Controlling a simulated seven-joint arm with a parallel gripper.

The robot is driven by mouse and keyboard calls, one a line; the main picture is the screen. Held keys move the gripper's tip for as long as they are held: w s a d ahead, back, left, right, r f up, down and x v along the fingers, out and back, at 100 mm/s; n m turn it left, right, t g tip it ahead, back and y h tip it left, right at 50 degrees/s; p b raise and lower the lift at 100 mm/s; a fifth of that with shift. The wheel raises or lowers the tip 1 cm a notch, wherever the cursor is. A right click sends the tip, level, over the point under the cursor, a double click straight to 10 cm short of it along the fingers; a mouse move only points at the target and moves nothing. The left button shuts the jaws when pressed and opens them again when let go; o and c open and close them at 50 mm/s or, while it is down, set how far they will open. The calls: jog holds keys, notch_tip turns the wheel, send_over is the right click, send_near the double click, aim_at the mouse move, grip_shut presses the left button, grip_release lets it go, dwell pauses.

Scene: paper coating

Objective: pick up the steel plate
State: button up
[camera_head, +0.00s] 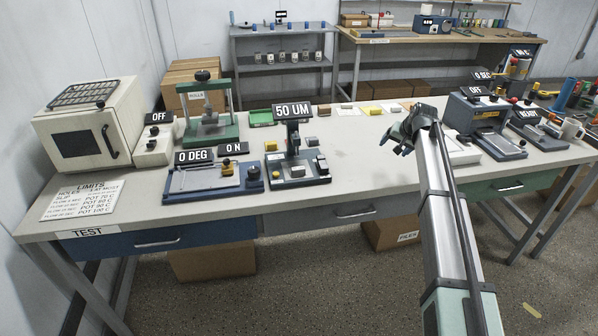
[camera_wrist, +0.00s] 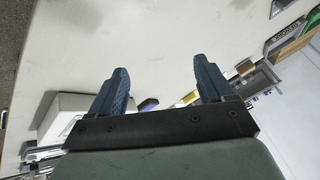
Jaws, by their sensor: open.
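My gripper (camera_head: 398,138) is over the bench, right of the middle. In the wrist view my gripper (camera_wrist: 163,85) has its two blue fingers spread wide, with nothing held between them. I cannot tell for certain which piece is the steel plate. A small grey piece (camera_head: 311,141) lies beside the device marked 50 UM, left of my gripper. My gripper is apart from all of these.
The bench (camera_head: 350,185) is clear at its front middle. The 50 UM device (camera_head: 293,160) and the 0 DEG device (camera_head: 212,178) stand to the left. A blue-grey machine marked OFF (camera_head: 486,117) stands to the right. A white box (camera_wrist: 72,108) is close to my gripper.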

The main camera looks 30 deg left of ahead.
jog(key=s+a+r+n+g+h, duration=0.2)
jog(key=s+a+r+n+g, duration=0.15)
jog(key=s+a, duration=1)
jog(key=n+g+h, duration=0.1)
jog(key=n+h, duration=0.2)
send_near(298, 169)
jog(key=f, duration=0.9)
jog(key=shift+w+d+f, duration=0.15)
jog(key=shift+d+f, duration=0.05)
jog(key=shift+f, duration=0.05)
jog(key=c, duration=1.3)
jog(key=shift+r, duration=0.1)
